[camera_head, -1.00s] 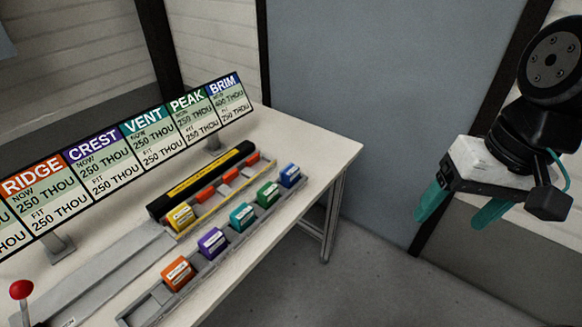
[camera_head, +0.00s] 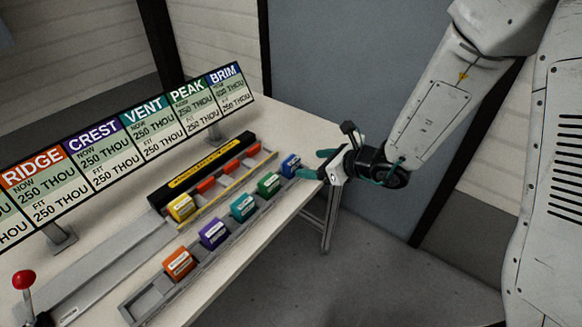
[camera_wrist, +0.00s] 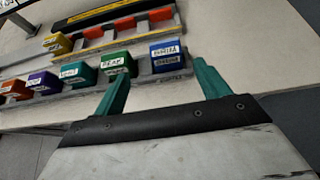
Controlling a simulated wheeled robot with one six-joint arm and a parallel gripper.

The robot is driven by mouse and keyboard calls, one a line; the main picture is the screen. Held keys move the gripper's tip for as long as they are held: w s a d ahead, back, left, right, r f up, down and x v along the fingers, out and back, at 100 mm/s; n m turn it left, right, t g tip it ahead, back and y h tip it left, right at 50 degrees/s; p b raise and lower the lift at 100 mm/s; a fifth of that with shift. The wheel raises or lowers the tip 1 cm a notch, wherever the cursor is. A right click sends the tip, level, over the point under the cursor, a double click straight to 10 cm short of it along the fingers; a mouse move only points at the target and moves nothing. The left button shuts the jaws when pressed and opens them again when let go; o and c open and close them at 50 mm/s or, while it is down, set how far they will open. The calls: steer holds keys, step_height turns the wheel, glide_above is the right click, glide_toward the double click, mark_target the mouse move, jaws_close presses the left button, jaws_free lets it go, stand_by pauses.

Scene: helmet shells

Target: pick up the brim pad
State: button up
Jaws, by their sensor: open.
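The brim pad is the blue block (camera_head: 290,166) at the far right end of the grey tray (camera_head: 140,305) in the head view. In the wrist view the blue block (camera_wrist: 168,56) has a white label and sits upright in the tray, ahead of and between my fingertips. My gripper (camera_head: 312,163) is open, with two teal fingers, just right of the blue block. In the wrist view my gripper (camera_wrist: 158,80) points at the tray, and its left finger overlaps the green block's lower part. I see no contact with the blue block.
Green (camera_head: 269,184), teal (camera_head: 243,207), purple (camera_head: 214,233) and orange (camera_head: 179,264) blocks stand in the same tray. A yellow block (camera_head: 181,207) sits by a black bar (camera_head: 203,172) behind. A sign board (camera_head: 130,150) stands at the back. The table front is bare.

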mark_target(296, 163)
steer(key=x, duration=0.7)
steer(key=shift+w+d+f, duration=0.15)
steer(key=shift+w+f, duration=0.3)
steer(key=shift+w, duration=0.05)
steer(key=c, duration=1.1)
